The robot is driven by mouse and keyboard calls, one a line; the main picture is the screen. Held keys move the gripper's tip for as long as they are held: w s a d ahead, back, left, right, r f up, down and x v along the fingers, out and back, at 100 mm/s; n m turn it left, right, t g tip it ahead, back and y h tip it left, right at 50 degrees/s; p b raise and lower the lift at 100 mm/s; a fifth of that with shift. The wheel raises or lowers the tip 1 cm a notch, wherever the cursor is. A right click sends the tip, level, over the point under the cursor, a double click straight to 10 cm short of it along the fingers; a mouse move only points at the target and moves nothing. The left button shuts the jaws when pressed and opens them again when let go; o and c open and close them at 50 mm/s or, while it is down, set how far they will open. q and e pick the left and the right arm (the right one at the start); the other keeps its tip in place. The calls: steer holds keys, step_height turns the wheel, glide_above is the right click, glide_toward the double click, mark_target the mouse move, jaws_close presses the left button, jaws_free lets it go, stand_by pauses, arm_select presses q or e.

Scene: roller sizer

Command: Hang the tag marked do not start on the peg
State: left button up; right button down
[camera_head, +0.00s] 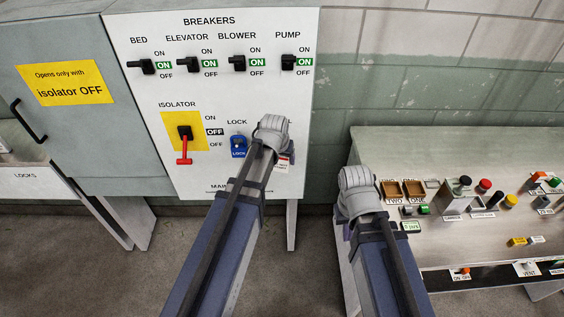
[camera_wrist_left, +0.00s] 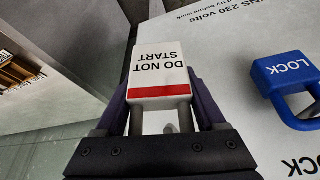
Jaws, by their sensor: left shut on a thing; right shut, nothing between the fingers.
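The white tag marked DO NOT START (camera_wrist_left: 160,68), with a red stripe, is held by my left gripper (camera_wrist_left: 162,112). Its writing is upside down in the left wrist view. In the head view a small part of the tag (camera_head: 283,163) shows at the lower right of the breaker panel, beside my left wrist. My left fingers are shut on it, close to the panel face. The peg is not visible; my left wrist covers that part of the panel. My right gripper (camera_head: 347,228) is shut and empty, mostly hidden behind its wrist, at the console's left edge.
The blue lock (camera_head: 238,146) hangs on the panel (camera_head: 220,100) left of my left wrist; it also shows in the left wrist view (camera_wrist_left: 288,84). The red isolator handle (camera_head: 184,148) is further left. The console (camera_head: 450,150) at right carries several buttons and labels.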

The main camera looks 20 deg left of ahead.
arm_select(q)
steer(key=w, duration=0.1)
steer(key=w+a+f+b, duration=0.1)
steer(key=w, duration=0.3)
steer(key=shift+w+a+f, duration=0.15)
steer(key=shift+a, duration=0.15)
stand_by(0.4)
steer(key=shift+w, duration=0.1)
stand_by(0.4)
steer(key=o, duration=1.4)
steer(key=shift+w, duration=0.1)
steer(key=shift+a, duration=0.1)
